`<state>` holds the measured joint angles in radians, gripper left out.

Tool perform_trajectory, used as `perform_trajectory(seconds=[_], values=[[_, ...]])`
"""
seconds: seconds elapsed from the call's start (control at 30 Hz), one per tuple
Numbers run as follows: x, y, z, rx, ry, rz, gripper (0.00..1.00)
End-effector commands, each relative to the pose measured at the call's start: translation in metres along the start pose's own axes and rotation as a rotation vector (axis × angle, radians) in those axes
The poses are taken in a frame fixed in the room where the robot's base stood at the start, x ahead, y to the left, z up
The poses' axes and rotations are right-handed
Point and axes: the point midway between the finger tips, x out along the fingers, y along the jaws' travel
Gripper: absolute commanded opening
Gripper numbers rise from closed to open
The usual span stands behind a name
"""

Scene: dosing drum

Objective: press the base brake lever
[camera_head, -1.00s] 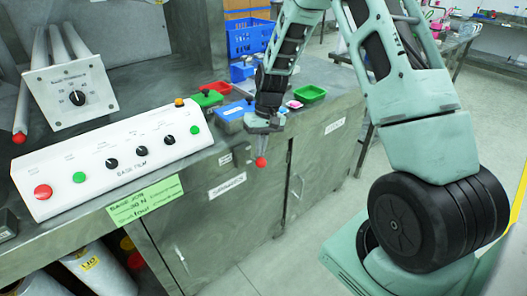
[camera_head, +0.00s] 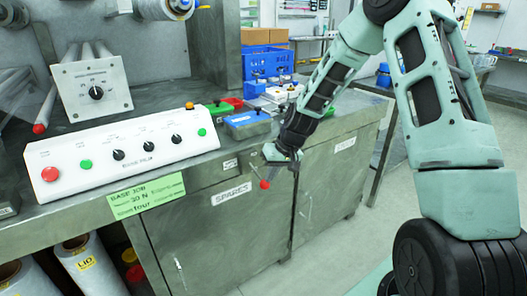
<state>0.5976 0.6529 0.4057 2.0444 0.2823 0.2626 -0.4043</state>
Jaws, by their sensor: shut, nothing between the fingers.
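My gripper (camera_head: 282,154) points down at the front edge of the bench, right of the white panel, with its fingers closed. A red ball (camera_head: 265,184) shows just below and left of the fingertips, in front of the cabinet, at the end of a short grey rod. I cannot tell whether this rod is a lever or whether my fingers touch it. Another grey rod with a red ball end (camera_head: 39,128) stands at the left beside a white dial box (camera_head: 92,88). No lever is legibly marked as the base brake.
A white control panel (camera_head: 120,152) with knobs and buttons lies along the bench front, above a green note (camera_head: 147,196). Coloured trays and a blue crate (camera_head: 267,61) stand behind my gripper. Film rolls (camera_head: 90,262) are under the bench.

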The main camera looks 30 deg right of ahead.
Motion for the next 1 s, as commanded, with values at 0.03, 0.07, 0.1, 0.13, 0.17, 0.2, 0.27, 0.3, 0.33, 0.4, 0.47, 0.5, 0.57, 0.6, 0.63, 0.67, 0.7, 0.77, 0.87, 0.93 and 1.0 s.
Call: perform_trajectory(seconds=[0.03,0.07,0.1,0.13,0.17,0.2,0.27,0.3,0.33,0.4,0.47,0.5,0.57,0.6,0.63,0.67,0.7,0.77,0.87,0.93,1.0], values=[[0.004,0.001,0.002,0.001,-0.002,-0.001,0.00],[0.006,0.002,0.003,0.001,-0.002,-0.001,0.00],[0.008,0.003,0.003,0.001,-0.001,0.000,0.00],[0.009,0.003,0.003,0.001,-0.001,0.000,0.00],[0.010,0.003,0.004,0.001,-0.001,0.000,0.00],[0.011,0.004,0.004,0.001,-0.001,0.000,0.00],[0.013,0.004,0.004,0.001,0.000,0.000,0.00],[0.013,0.004,0.004,0.001,-0.001,0.000,0.00],[0.014,0.004,0.005,0.001,-0.001,0.000,0.00],[0.015,0.005,0.005,0.000,-0.001,0.000,0.00],[0.016,0.005,0.005,0.000,-0.001,0.000,0.00],[0.016,0.005,0.005,0.000,-0.001,0.000,0.00],[0.016,0.005,0.005,0.000,-0.001,0.000,0.00],[0.016,0.005,0.005,0.000,-0.001,0.000,0.00],[0.016,0.005,0.005,0.000,-0.001,0.000,0.00],[0.016,0.005,0.005,0.000,-0.001,0.000,0.00],[0.017,0.005,0.005,0.000,-0.002,0.000,0.00],[0.017,0.005,0.005,0.000,-0.002,0.000,0.00],[0.017,0.005,0.006,0.001,-0.002,0.000,0.00],[0.017,0.005,0.006,0.001,-0.002,0.000,0.00],[0.016,0.004,0.005,0.000,-0.002,0.000,0.00]])
